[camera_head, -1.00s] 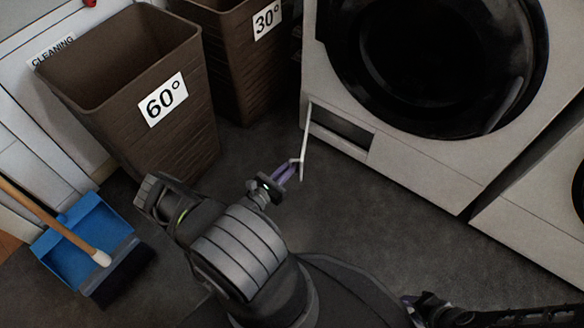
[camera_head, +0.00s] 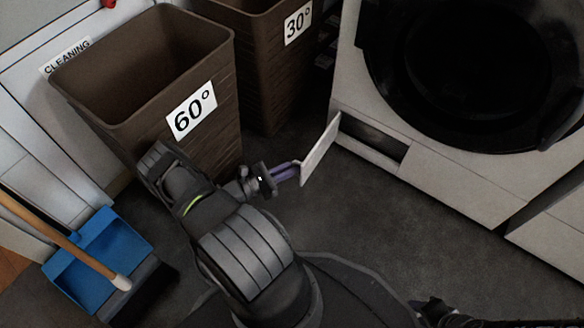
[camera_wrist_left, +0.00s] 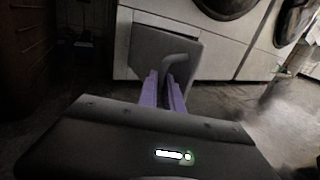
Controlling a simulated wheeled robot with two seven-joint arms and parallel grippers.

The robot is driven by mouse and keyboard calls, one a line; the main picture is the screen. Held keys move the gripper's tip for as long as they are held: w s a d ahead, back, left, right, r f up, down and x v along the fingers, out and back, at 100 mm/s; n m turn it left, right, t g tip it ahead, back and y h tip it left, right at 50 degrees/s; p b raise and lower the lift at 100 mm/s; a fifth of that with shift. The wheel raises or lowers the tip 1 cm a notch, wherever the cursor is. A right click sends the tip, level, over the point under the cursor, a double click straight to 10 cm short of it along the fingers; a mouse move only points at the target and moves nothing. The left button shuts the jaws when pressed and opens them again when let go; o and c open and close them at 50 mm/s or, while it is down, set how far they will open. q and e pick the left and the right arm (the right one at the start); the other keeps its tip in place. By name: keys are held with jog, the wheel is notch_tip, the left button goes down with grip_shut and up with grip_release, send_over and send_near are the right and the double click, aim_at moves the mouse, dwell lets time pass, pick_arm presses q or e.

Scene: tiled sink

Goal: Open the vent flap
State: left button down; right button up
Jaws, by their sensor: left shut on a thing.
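The vent flap (camera_head: 321,152) is a pale panel at the lower left of the washing machine. It stands swung out from the dark rectangular opening (camera_head: 372,140), hinged at the opening's left side.
The washing machine (camera_head: 450,180) stands right of the flap. A brown 60° bin (camera_head: 215,135) stands close left of my left arm, with a 30° bin (camera_head: 262,85) behind. A blue dustpan (camera_head: 95,262) and a brush lie at left. Grey floor (camera_head: 400,235) before the machine is clear.

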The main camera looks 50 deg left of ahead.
pick_arm(q)
jog(key=shift+w+r, duration=0.25)
jog(key=c, duration=1.5)
grip_release()
jog(key=shift+s+f, duration=0.1)
jog(key=shift+f, duration=0.05)
